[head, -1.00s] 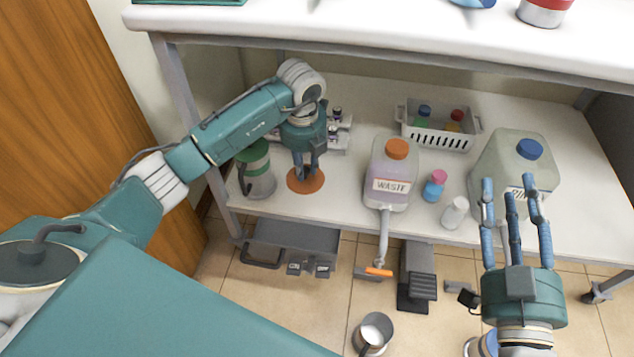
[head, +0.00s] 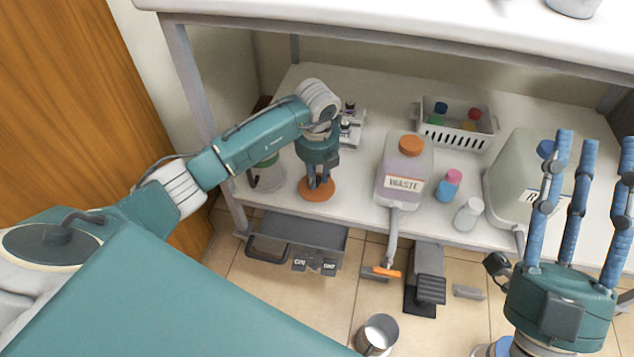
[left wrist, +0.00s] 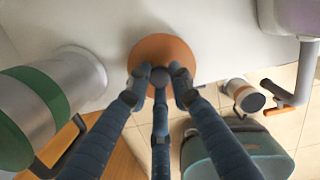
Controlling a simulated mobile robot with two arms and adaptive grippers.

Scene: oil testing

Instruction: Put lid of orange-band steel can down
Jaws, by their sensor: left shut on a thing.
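The lid (head: 317,194) is an orange disc with a dark knob, above the shelf's front left part. It also shows in the left wrist view (left wrist: 150,48). My left gripper (head: 318,176) is shut on the knob from above, with three fingers around it. The lid lies flat, on or just above the shelf; I cannot tell whether it touches. My right gripper (head: 590,145) is open and empty at the right.
A green-banded can (head: 267,178) stands left of the lid. The waste jug (head: 404,165) stands to its right. Small bottles (head: 449,186), a white basket (head: 458,135) and a large jug (head: 520,180) stand further right. The white tabletop (head: 400,25) overhangs the shelf (head: 345,205).

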